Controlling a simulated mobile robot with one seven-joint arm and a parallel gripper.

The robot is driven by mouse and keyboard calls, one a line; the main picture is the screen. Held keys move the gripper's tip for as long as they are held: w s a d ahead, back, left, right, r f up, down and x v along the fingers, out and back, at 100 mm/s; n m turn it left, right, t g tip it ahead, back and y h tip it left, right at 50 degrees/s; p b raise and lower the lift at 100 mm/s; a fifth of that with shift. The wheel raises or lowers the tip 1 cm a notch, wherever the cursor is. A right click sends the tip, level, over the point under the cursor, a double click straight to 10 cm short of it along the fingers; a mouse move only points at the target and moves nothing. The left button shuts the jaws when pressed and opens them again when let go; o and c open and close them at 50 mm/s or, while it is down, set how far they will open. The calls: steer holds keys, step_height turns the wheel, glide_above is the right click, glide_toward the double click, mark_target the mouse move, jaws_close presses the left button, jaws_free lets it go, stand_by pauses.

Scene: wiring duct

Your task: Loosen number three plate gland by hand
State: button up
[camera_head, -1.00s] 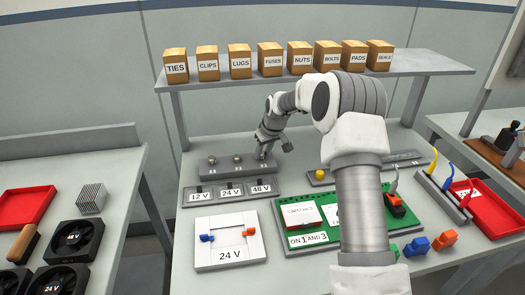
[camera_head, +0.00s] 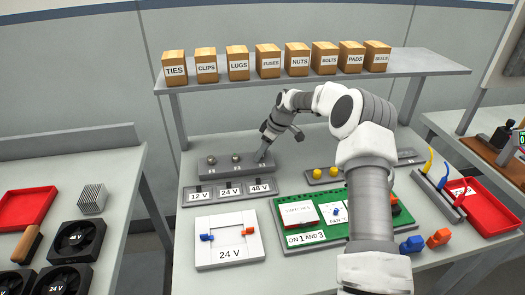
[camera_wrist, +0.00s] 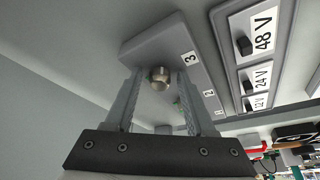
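The gland plate (camera_head: 222,169) is a grey bar at the back of the bench, with silver round glands along its top. Two glands show in the head view, at left (camera_head: 212,160) and middle (camera_head: 236,158); the right end is covered by my gripper (camera_head: 262,155). In the wrist view, the number three gland (camera_wrist: 160,76) is a silver dome beside the label 3 (camera_wrist: 190,58). My gripper (camera_wrist: 158,82) is open, its fingers on either side of that gland with gaps visible. Another gland is partly hidden behind the right finger.
Switches marked 12 V, 24 V and 48 V (camera_head: 230,190) sit just in front of the plate. A shelf (camera_head: 200,83) with labelled boxes is above. A green board (camera_head: 287,236) lies in front.

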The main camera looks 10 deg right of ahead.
stand_by(0.3)
steer(key=m+b, duration=0.1)
steer(key=m+t+h+b, duration=0.1)
steer(key=m, duration=0.3)
steer(key=shift+s+a+t+h+b, duration=0.1)
steer(key=shift+a+t+h+b, duration=0.2)
steer(key=shift+b, duration=0.1)
steer(key=m+h+b, duration=0.1)
steer(key=m, duration=0.3)
steer(key=shift+a, duration=0.15)
steer(key=shift+s+r+m+h, duration=0.1)
steer(key=shift+m+h, duration=0.5)
steer(key=shift+m, duration=0.4)
jaws_close()
